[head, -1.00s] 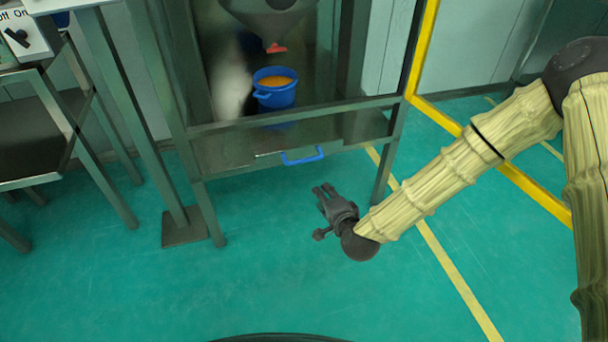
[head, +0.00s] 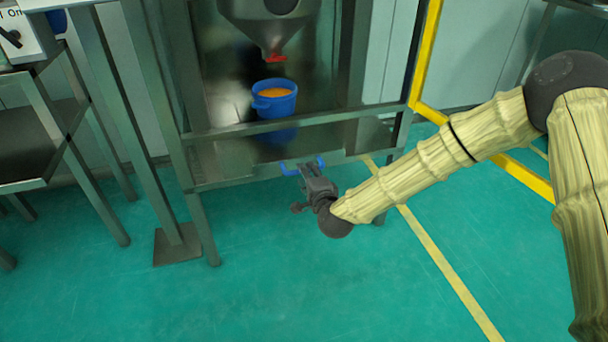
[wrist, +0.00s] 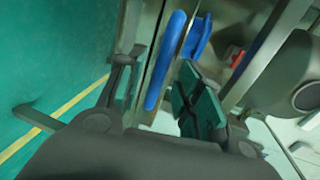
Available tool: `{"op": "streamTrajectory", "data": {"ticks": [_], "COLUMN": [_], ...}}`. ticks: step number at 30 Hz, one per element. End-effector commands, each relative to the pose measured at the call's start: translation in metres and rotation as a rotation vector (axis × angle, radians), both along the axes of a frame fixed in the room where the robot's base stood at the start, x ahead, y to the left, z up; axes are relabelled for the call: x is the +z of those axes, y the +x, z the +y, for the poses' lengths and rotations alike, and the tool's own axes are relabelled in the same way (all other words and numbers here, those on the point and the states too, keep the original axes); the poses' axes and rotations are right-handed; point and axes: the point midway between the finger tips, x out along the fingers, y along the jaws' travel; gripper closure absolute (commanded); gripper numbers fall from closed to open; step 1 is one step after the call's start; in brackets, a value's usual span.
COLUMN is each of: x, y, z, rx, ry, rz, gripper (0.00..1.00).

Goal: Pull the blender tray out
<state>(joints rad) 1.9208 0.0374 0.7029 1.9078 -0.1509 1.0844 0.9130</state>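The blender tray (head: 238,172) is a flat grey metal drawer low in the sieve frame, with a blue handle (head: 287,168) on its front. My gripper (head: 309,172) is in front of the handle and hides its middle in the head view. In the wrist view, my gripper (wrist: 160,72) is open, with its fingers apart. The blue handle (wrist: 165,60) runs between them, with a visible gap to at least one pad. The tray looks pushed in under the frame.
A blue bucket (head: 275,106) with orange contents stands above the tray, under a metal hopper (head: 268,32) with a red outlet. Frame legs (head: 205,230) flank the tray. A metal table (head: 30,155) stands at left. Green floor in front is clear.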

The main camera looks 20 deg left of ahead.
Motion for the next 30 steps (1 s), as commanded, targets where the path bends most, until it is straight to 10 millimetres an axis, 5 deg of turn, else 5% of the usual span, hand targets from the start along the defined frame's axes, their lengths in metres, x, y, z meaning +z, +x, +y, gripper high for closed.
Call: {"op": "streamTrajectory", "data": {"ticks": [6, 19, 25, 30], "x": [-0.006, -0.007, -0.007, -0.007], "y": [0.02, 0.027, 0.027, 0.027], "z": [0.014, 0.018, 0.018, 0.018], "rx": [-0.001, 0.0, 0.0, 0.0], "ry": [0.0, 0.0, 0.0, -0.001], "rz": [-0.001, 0.0, 0.0, 0.001], "gripper": [0.65, 0.65, 0.98, 1.0]}}
